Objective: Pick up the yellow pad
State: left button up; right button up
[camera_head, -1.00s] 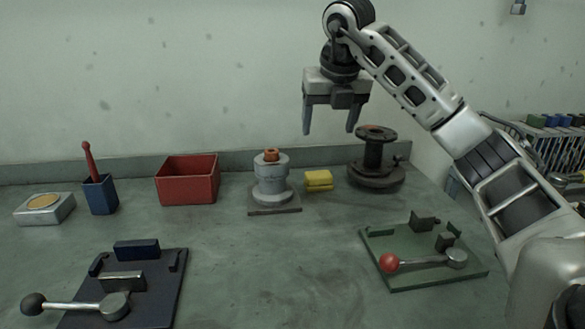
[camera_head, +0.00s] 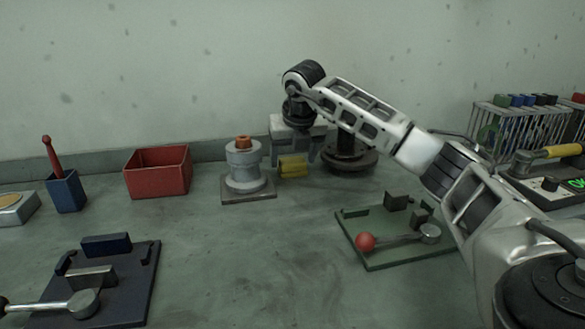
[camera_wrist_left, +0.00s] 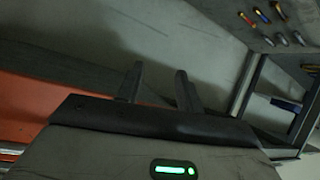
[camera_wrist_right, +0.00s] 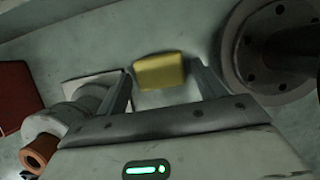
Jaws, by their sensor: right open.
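The yellow pad (camera_head: 292,167) lies on the bench between the grey gate valve (camera_head: 245,165) and a dark flanged spool (camera_head: 348,155). My right gripper (camera_head: 292,160) is low over the pad with its fingers open, one to each side of it. In the right wrist view the pad (camera_wrist_right: 159,71) shows just beyond and between the two open fingertips (camera_wrist_right: 160,75); I cannot tell whether they touch it. My left gripper (camera_wrist_left: 158,75) shows only in its own wrist view, with two fingers apart and nothing between them.
A red bin (camera_head: 158,173) and a blue cup (camera_head: 66,190) with a red-handled tool stand to the left. A green plate (camera_head: 385,250) with a red-knobbed lever lies in front at right, a dark clamp plate (camera_head: 125,285) at front left. The middle bench is clear.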

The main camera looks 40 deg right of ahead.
jog(key=shift+x, duration=0.95)
jog(key=c, duration=0.8)
jog(key=shift+o, duration=0.2)
jog(key=shift+r, duration=0.1)
jog(key=shift+r, duration=0.55)
notch_tip(320, 180, up, 2)
jog(key=shift+r, duration=0.25)
jog(key=s+a+r, duration=0.4)
jog(key=s+r, duration=0.5)
jog(key=s, duration=0.4)
jog(key=shift+s+r, duration=0.2)
